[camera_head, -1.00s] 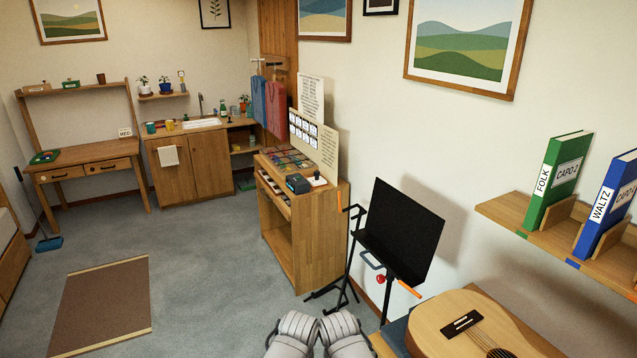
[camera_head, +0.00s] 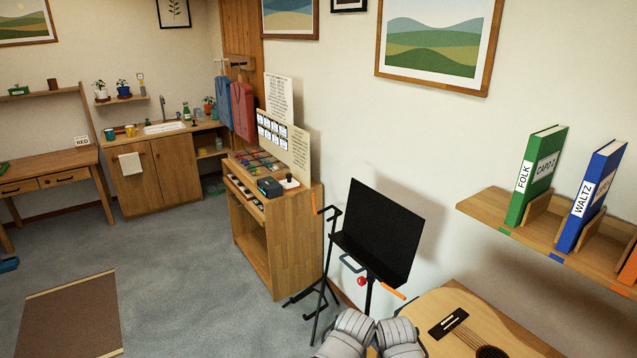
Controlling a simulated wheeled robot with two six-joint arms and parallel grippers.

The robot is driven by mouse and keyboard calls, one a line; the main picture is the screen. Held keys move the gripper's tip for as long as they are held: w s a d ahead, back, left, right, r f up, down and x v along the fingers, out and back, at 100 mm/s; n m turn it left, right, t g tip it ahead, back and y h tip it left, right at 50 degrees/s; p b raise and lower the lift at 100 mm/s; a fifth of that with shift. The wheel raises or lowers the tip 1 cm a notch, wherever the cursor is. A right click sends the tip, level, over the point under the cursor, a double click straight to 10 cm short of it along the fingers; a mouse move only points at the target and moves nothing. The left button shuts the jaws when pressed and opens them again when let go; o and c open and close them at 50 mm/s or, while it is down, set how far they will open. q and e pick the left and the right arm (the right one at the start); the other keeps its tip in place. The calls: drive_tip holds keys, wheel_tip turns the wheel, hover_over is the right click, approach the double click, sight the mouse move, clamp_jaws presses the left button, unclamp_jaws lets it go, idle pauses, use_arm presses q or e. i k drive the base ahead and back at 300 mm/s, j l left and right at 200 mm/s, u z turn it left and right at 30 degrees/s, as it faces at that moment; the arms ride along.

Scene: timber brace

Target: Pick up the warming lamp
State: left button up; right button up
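I cannot pick out a warming lamp in the head view. Two grey rounded parts of my arms show at the bottom edge, right of the middle, in front of the guitar. My grippers are not in view.
A black music stand (camera_head: 377,231) stands before a wooden cabinet (camera_head: 297,240) with a dark box (camera_head: 270,187) on top. A guitar (camera_head: 440,318) lies at lower right, below a shelf (camera_head: 490,214) with binders. A sink counter (camera_head: 155,175) and a desk (camera_head: 50,163) stand behind. The grey floor (camera_head: 170,280) is largely open.

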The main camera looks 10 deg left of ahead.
sight(289, 184)
drive_tip(key=i+j+z, duration=0.35)
drive_tip(key=j, duration=0.2)
drive_tip(key=i+j+z, duration=0.2)
drive_tip(key=i+j, duration=0.15)
drive_tip(key=j, duration=0.25)
drive_tip(key=i+j, duration=0.15)
drive_tip(key=j, duration=0.25)
drive_tip(key=i+j+z, duration=0.1)
drive_tip(key=j, duration=0.3)
drive_tip(key=i+j, duration=0.2)
drive_tip(key=j, duration=0.25)
drive_tip(key=i+j, duration=0.1)
drive_tip(key=j, duration=0.3)
drive_tip(key=i+j+z, duration=0.1)
drive_tip(key=j, duration=0.35)
drive_tip(key=i+j, duration=0.15)
drive_tip(key=j, duration=0.25)
drive_tip(key=i+j, duration=0.15)
drive_tip(key=j, duration=0.3)
drive_tip(key=z, duration=0.05)
